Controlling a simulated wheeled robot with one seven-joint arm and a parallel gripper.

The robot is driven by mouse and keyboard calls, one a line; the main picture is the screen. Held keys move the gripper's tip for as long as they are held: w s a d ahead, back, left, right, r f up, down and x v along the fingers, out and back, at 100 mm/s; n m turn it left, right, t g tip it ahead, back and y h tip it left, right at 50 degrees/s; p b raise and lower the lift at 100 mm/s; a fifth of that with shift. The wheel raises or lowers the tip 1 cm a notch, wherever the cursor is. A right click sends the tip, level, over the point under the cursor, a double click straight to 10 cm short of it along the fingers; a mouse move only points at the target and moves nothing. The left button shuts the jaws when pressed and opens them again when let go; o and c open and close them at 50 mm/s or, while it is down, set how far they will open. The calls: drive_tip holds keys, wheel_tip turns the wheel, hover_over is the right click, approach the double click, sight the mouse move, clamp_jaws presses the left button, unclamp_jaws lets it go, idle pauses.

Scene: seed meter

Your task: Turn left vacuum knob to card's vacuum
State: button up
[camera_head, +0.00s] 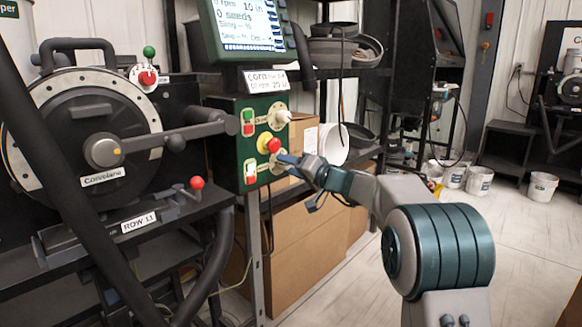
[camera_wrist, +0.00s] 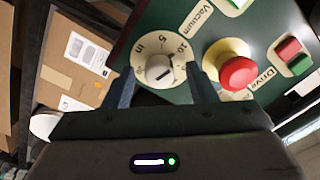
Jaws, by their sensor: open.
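A green control panel (camera_head: 232,160) carries a pale upper dial knob (camera_head: 278,115) and a lower dial (camera_head: 278,163) mostly hidden by my gripper (camera_head: 289,163). In the wrist view, a pale round knob (camera_wrist: 159,70) sits on a cream dial marked "in", 5 and 10, beside a "Vacuum" label (camera_wrist: 203,18). My open gripper (camera_wrist: 162,82) has one finger on each side of this knob; I cannot tell whether they touch it. A white handwritten card (camera_head: 265,80) above the panel reads "Corn"; its lower line is too small to read surely.
A red emergency button (camera_wrist: 237,74) on a yellow base is close to the right finger. A red and green switch (camera_wrist: 294,55) is farther right. A display (camera_head: 248,28) stands above the panel.

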drive_tip(key=shift+w+a, duration=0.1)
drive_tip(key=shift+a, duration=0.05)
drive_tip(key=c, duration=1)
drive_tip(key=shift+o, duration=0.2)
